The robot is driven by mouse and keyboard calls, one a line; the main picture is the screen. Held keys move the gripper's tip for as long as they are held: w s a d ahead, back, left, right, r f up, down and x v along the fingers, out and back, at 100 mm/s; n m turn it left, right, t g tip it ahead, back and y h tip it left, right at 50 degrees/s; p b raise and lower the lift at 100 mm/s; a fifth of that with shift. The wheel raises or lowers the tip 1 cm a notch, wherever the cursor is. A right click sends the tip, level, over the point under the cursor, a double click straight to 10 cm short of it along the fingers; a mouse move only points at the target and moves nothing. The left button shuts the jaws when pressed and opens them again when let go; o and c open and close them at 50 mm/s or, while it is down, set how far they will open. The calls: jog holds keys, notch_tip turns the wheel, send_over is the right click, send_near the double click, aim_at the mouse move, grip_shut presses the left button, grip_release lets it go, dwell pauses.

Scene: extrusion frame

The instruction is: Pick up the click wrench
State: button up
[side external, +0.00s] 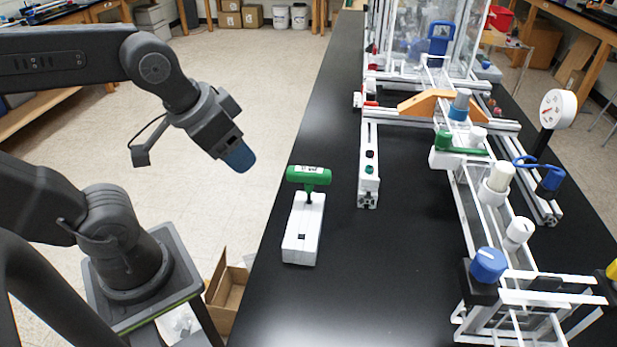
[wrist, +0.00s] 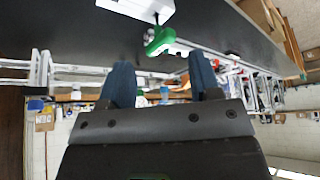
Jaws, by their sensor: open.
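The click wrench (side external: 309,176) has a green T-shaped handle with a white label and a dark shaft. It stands upright in a white block (side external: 302,238) near the left edge of the black table. In the wrist view the green handle (wrist: 160,41) shows upside down at the top, beyond my fingertips. My gripper (side external: 239,157), with blue fingertips, is in the air to the left of the wrench and higher than it, apart from it. In the wrist view the two blue fingers (wrist: 162,80) are spread with nothing between them.
A white extrusion rail (side external: 369,165) stands just right of the wrench. Further right is a frame with knobs, a blue-capped knob (side external: 488,264), a gauge (side external: 557,108) and an orange bracket (side external: 425,102). The black table (side external: 330,120) is clear behind the wrench.

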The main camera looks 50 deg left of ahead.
jog(key=w+r+m+g, duration=0.3)
jog(key=w+m, duration=0.2)
jog(key=w, duration=0.3)
jog(key=m+g, duration=0.3)
jog(key=m, duration=0.1)
send_over(309, 170)
jog(key=f, duration=0.9)
jog(key=shift+w+a+f, duration=0.2)
jog(key=shift+w, duration=0.05)
jog(key=shift+s+d+f, duration=0.1)
jog(key=shift+s+f, duration=0.05)
jog(key=shift+f, duration=1.2)
jog(key=shift+s+d+f, duration=0.1)
jog(key=shift+f, duration=1.25)
jog(key=shift+a, duration=0.1)
jog(key=shift+c, duration=0.2)
jog(key=c, duration=1)
jog(key=shift+o, duration=0.2)
jog(key=shift+r, duration=0.2)
